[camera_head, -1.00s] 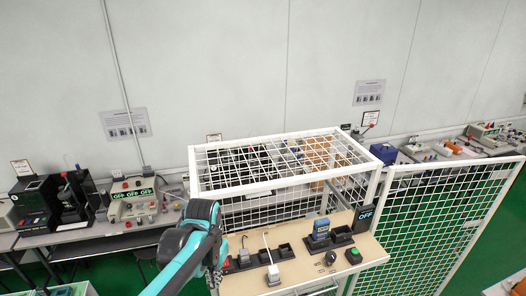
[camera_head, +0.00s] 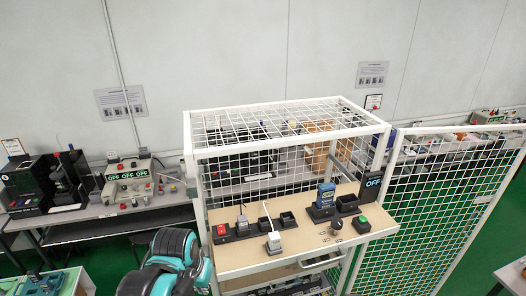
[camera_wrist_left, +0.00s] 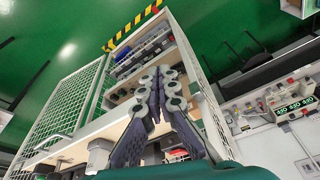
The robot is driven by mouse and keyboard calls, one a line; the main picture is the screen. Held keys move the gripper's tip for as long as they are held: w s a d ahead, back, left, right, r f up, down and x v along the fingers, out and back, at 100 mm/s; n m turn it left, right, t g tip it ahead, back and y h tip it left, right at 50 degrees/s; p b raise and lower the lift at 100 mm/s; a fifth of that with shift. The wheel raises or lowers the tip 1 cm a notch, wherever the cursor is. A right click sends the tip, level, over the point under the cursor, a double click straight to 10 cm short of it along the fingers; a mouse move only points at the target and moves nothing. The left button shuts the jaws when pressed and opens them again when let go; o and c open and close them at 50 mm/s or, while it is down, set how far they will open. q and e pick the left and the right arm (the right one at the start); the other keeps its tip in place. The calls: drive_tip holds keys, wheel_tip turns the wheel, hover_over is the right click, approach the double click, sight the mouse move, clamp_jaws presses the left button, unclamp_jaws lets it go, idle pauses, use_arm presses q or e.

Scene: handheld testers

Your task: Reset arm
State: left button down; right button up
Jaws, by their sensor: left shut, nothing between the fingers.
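My left arm (camera_head: 170,262) shows at the bottom left of the head view, left of the wooden bench top (camera_head: 250,258); its fingertips are hidden there. In the left wrist view my left gripper (camera_wrist_left: 158,88) is shut and empty, with the white caged bench behind it. On the bench, a blue handheld tester (camera_head: 326,194) stands upright in a black holder. A pale plug-like block (camera_head: 273,242) with a white cable sits on the bench left of it. My right gripper is in neither view.
A white mesh cage (camera_head: 285,118) stands over the bench, and a mesh fence (camera_head: 450,200) runs along the right. A black display reading OFF (camera_head: 371,184) and a green button (camera_head: 361,225) are on the bench's right. A grey side table (camera_head: 90,212) with instruments stands left.

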use_arm(q)
drive_tip(key=s+a+f+t+b, duration=0.1)
drive_tip(key=s+f+t+b, duration=0.1)
drive_tip(key=f+b, duration=0.6)
drive_tip(key=s+a+f+n+t+b, duration=0.1)
drive_tip(key=s+f+b, duration=0.3)
drive_tip(key=f+b, duration=0.5)
wheel_tip(320, 180, down, 3)
drive_tip(key=shift+a+n+t, duration=0.25)
drive_tip(key=shift+n+t, duration=0.05)
drive_tip(key=shift+t, duration=0.3)
